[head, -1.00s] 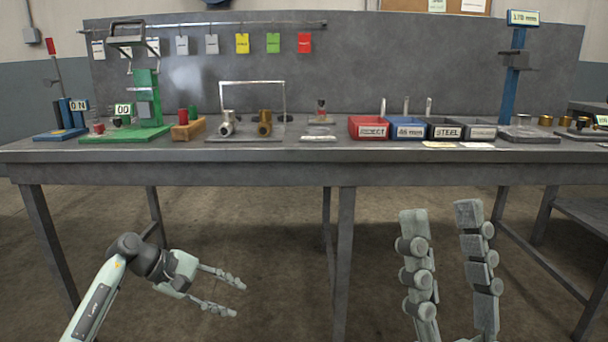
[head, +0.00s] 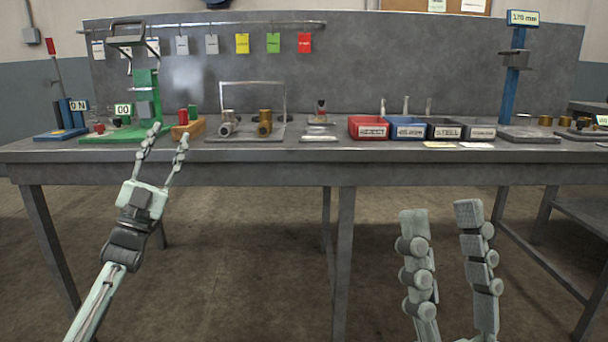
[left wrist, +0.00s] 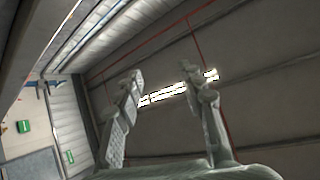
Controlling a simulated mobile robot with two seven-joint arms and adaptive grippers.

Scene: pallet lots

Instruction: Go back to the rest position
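My left gripper (head: 163,143) points upward in front of the table's left part, its fingers apart with nothing between them. In the head view its fingertips overlap the green press stand (head: 146,95) and the space beside the wooden block (head: 188,129). The left wrist view also shows the left gripper (left wrist: 165,85) open and empty, with wall and ceiling behind it. My right gripper (head: 440,212) stands upright in front of the table at lower right. Its fingers are apart and empty.
The grey workbench (head: 300,172) spans the view. On it are a red bin (head: 368,133), a blue bin (head: 408,134), metal fittings on a plate, and a blue post (head: 509,90) at right. The floor (head: 260,270) between my arms is clear.

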